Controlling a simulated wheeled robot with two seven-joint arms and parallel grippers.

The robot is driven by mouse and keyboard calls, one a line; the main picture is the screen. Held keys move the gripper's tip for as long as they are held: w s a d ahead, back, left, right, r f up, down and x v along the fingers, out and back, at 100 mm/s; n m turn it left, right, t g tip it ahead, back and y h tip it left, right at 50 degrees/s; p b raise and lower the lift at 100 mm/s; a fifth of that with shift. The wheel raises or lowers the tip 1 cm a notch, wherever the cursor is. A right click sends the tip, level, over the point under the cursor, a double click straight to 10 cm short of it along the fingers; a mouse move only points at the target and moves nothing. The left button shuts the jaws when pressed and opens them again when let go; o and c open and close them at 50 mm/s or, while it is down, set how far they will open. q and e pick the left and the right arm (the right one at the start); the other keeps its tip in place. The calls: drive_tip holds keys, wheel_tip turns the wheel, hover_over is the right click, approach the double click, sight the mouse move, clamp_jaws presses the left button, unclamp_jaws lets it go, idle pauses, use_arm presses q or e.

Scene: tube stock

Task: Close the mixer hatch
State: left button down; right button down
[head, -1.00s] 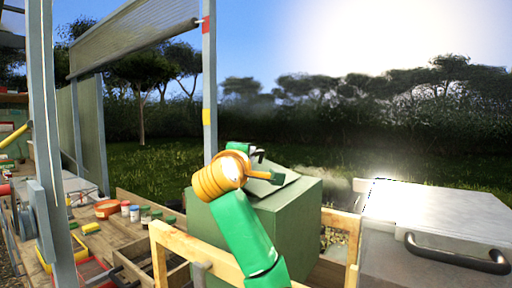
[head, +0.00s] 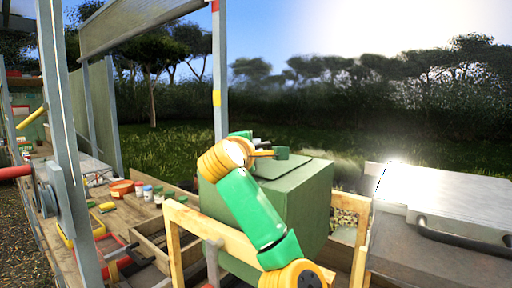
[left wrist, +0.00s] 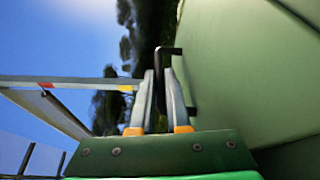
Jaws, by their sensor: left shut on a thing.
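The mixer is a green box (head: 305,208) in the middle of the head view. Its hatch, a flat green lid (head: 298,172), lies low over the top and looks nearly level; I cannot tell whether it is fully seated. My left gripper (head: 266,148) is above the lid's left side, partly hidden by my wrist. In the left wrist view, my left gripper (left wrist: 161,90) is shut on a dark bent handle (left wrist: 160,62), beside a large green surface (left wrist: 245,70). My right gripper is out of view.
A wooden frame (head: 225,232) stands in front of the mixer. A grey metal box (head: 455,195) with a handle is at right. A bench with jars (head: 147,192) and a wooden tray is at left, behind a metal post (head: 60,140).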

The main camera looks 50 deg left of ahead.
use_arm(q)
drive_tip(key=c, duration=0.9)
unclamp_jaws()
drive_tip(key=b+v, duration=0.4)
drive_tip(key=v, duration=0.3)
drive_tip(key=shift+s+d, duration=0.1)
